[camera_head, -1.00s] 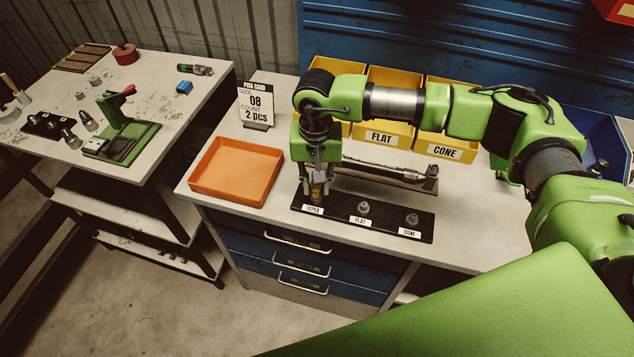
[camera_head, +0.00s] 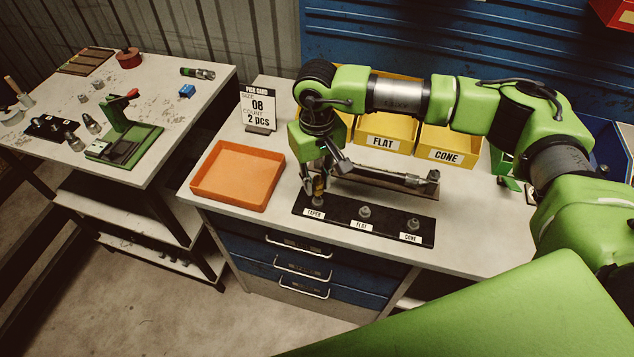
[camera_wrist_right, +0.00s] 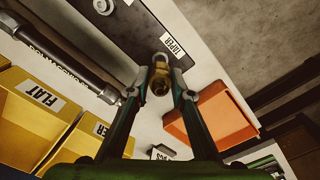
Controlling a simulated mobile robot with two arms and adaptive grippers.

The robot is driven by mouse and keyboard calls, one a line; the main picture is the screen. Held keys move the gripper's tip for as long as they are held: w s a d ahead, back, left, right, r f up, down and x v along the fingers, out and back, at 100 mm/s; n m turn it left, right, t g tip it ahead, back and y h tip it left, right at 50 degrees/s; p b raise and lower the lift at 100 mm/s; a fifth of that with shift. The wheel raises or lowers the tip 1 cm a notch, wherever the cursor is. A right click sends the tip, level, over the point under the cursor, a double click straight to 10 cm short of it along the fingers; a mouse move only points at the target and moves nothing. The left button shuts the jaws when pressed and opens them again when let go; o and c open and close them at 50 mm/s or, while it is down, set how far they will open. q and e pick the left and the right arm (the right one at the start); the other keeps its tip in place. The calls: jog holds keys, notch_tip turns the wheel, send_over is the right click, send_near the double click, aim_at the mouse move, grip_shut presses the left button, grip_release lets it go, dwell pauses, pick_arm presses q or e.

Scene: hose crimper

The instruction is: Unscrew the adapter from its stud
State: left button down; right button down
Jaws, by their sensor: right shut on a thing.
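The brass adapter (camera_head: 318,187) is upright at the TAPER position of the black stud plate (camera_head: 388,225). My right gripper (camera_head: 320,183) points down and is shut on the adapter. In the right wrist view the adapter (camera_wrist_right: 160,84) sits between the two fingertips (camera_wrist_right: 160,78), with grey metal of the stud (camera_wrist_right: 164,59) just beyond it. I cannot tell how far the adapter is threaded on. The FLAT stud (camera_head: 364,212) and CONE stud (camera_head: 413,224) carry grey metal fittings. My left gripper is not in view.
An orange tray (camera_head: 238,176) lies left of the plate, with a pick card (camera_head: 258,108) behind it. A long wrench-like tool (camera_head: 385,174) lies on a rack behind the plate. Yellow bins (camera_head: 388,131) stand behind. A side table (camera_head: 150,75) holds a green press.

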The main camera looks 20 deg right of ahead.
jog(key=shift+r+p, duration=0.85)
jog(key=shift+r, duration=1.8)
